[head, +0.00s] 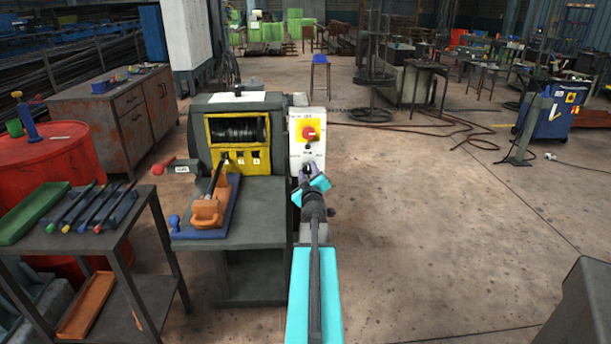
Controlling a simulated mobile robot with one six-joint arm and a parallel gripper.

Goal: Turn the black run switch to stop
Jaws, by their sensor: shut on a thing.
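A white control panel (294,128) stands at the right side of the capstan machine. It carries a red knob (308,132) on a yellow plate, with a small dark spot beneath it. My gripper (308,166) is at the lower part of the panel, shut at the black run switch. The gripper and wrist hide most of the switch, so I cannot tell its setting. My arm reaches up to it from the bottom centre of the head view.
The machine's drum (238,129) sits behind a yellow frame. Left of my arm, a bench (262,215) holds an orange block on a blue base. A red-handled lever (165,166) sticks out left. A tool table (60,240) stands further left. The floor at right is open, with a hose.

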